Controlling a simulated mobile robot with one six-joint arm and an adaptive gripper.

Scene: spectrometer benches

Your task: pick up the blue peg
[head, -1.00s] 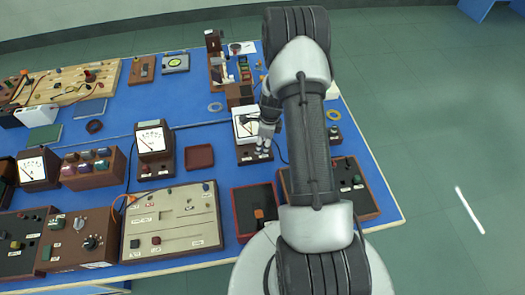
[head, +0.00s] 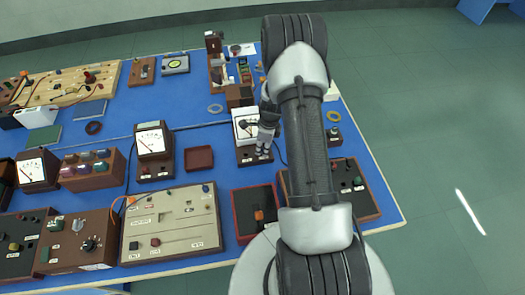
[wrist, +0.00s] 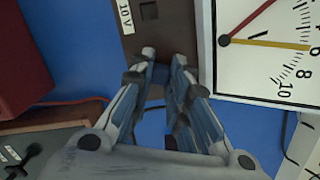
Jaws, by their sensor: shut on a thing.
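My gripper (wrist: 164,60) points at the brown base (wrist: 170,25) of a white-faced meter, beside its "10V" label. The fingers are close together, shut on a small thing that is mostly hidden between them. It appears to be the blue peg, but I cannot separate its blue from the blue bench behind. In the head view my gripper (head: 264,150) is small, low over the front of the meter (head: 246,126). I cannot tell there whether the held thing touches the base.
The meter's dial (wrist: 268,45) is close at the right of the fingers. A dark red block (wrist: 20,65) stands at the left. A red-brown tray (head: 199,168) and a beige panel (head: 172,240) with small knobs lie nearby on the blue bench (head: 203,140).

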